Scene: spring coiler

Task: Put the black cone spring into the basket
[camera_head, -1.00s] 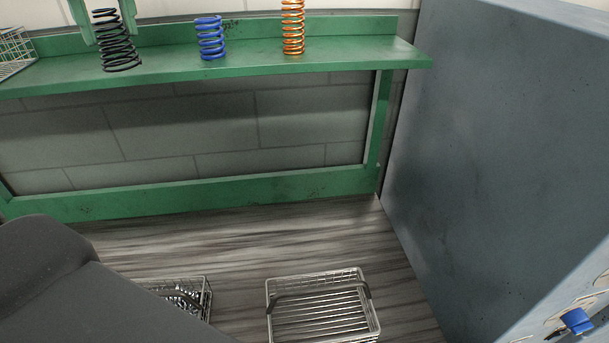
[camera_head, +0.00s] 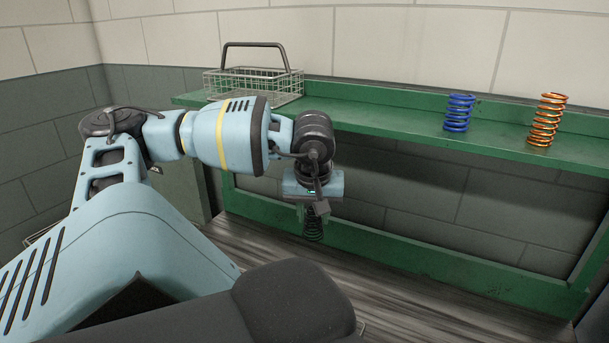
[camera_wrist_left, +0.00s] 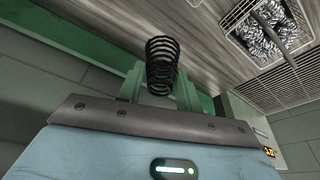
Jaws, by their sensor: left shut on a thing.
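The black cone spring (camera_head: 313,226) hangs below my left gripper (camera_head: 312,209), in front of the green bench and lower than its top. In the left wrist view the spring (camera_wrist_left: 162,62) stands between the two green fingers, and the gripper (camera_wrist_left: 162,82) is shut on it. A wire basket (camera_head: 253,88) with a raised dark handle stands on the left end of the bench, behind my left arm; it looks empty. Another wire basket (camera_wrist_left: 248,40), filled with shiny metal pieces, is on the floor in the left wrist view. My right gripper is not in view.
A blue spring (camera_head: 458,113) and an orange spring (camera_head: 546,119) stand on the right part of the green bench (camera_head: 400,138). The bench top between the basket and the blue spring is clear. The wood-look floor (camera_head: 400,300) is below.

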